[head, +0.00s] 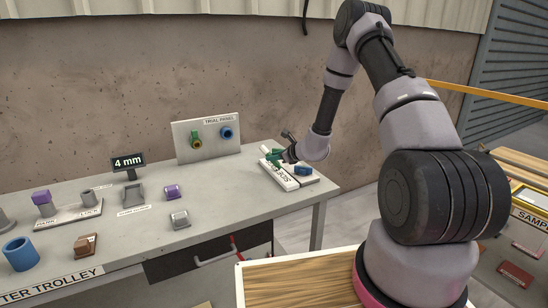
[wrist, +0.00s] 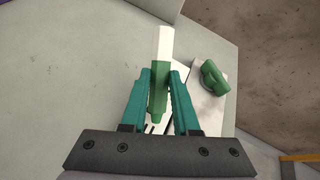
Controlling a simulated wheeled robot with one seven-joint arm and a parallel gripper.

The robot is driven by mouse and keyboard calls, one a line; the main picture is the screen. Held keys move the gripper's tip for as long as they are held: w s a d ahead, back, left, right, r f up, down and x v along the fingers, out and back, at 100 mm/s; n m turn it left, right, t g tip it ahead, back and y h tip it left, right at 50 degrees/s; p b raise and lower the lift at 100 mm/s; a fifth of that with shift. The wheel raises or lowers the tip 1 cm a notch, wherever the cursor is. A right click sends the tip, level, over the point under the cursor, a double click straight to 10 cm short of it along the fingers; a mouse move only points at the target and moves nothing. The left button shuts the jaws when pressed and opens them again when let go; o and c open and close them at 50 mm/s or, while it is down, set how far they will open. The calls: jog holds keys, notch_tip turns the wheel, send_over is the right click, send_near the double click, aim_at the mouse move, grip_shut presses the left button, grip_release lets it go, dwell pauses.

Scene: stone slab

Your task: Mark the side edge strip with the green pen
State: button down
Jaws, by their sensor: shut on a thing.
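The green pen (wrist: 158,92) is between the teal fingers of my gripper (wrist: 160,80) in the wrist view, and the gripper is shut on it. In the head view my gripper (head: 287,157) is low over the far right end of the table. A white strip with dark lettering (head: 279,174), partly reading "SIDE", lies below it. I cannot tell whether the pen tip touches the strip.
A second green piece (wrist: 213,78) sits on a pale plate right of my gripper. A trial panel (head: 206,139) with green and blue rings stands behind, to the left. A 4 mm sign (head: 128,162) and several small blocks occupy the table's left half. The table's right edge is close.

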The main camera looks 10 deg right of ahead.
jog(key=shift+f, duration=0.55)
dwell(1.0)
jog(key=shift+w+a, duration=1.2)
jog(key=shift+a, duration=0.15)
dwell(2.9)
jog(key=shift+r, duration=0.1)
jog(key=shift+r, duration=3.45)
jog(key=s+d+r+m+t+h, duration=0.1)
jog(key=s+d+r+m+h, duration=0.2)
jog(key=s+d+r, duration=0.9)
jog(key=shift+d+r, duration=0.7)
jog(key=shift+d, duration=0.15)
